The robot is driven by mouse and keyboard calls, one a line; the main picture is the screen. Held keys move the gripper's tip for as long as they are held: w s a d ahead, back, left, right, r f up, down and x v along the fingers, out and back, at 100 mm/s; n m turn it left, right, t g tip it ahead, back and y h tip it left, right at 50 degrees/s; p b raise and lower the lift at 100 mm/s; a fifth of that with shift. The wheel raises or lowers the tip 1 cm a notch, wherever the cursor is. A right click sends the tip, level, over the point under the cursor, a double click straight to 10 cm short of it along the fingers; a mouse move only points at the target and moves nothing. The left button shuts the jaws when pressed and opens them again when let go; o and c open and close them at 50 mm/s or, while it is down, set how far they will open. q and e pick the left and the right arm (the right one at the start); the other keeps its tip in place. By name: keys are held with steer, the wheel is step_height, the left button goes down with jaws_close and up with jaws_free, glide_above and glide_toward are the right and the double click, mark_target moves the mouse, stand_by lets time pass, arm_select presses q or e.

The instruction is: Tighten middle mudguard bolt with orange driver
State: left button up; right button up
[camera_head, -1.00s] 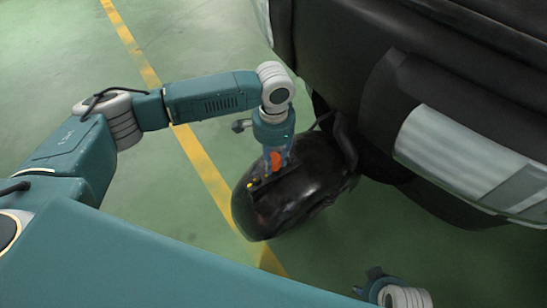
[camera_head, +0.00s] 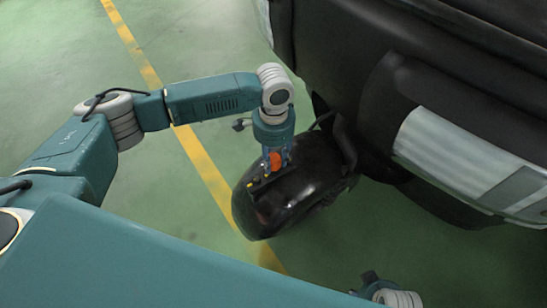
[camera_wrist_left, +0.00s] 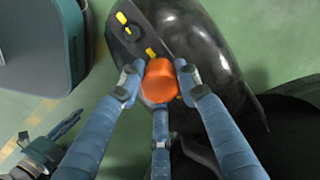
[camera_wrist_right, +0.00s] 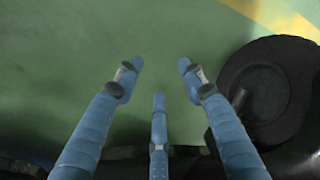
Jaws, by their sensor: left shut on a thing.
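The orange driver (camera_head: 275,160) is held in my left gripper (camera_head: 274,157), which points down over the black mudguard (camera_head: 310,170) of the rickshaw's wheel. In the left wrist view the driver's round orange end (camera_wrist_left: 160,80) sits between the fingers. The mudguard (camera_wrist_left: 185,35) carries a dark bracket with yellow bolt heads (camera_wrist_left: 151,53); one more yellow bolt (camera_wrist_left: 122,18) lies farther up. The driver's tip and the bolt under it are hidden. My right gripper (camera_wrist_right: 158,80) is open and empty above the green floor, its fingers apart.
The rickshaw's black body (camera_head: 430,60) with a pale panel (camera_head: 470,165) stands on the right, close to my left wrist. A black tyre (camera_wrist_right: 265,90) shows at right in the right wrist view. The green floor with a yellow line (camera_head: 200,160) is clear on the left.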

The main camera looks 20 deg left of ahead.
arm_select(q)
steer(key=shift+m+p, duration=0.3)
steer(key=shift+m, duration=0.1)
arm_select(e)
steer(key=shift+x, duration=0.8)
steer(key=shift+s+f, duration=0.15)
steer(key=shift+s, duration=0.1)
steer(key=shift+f, duration=0.1)
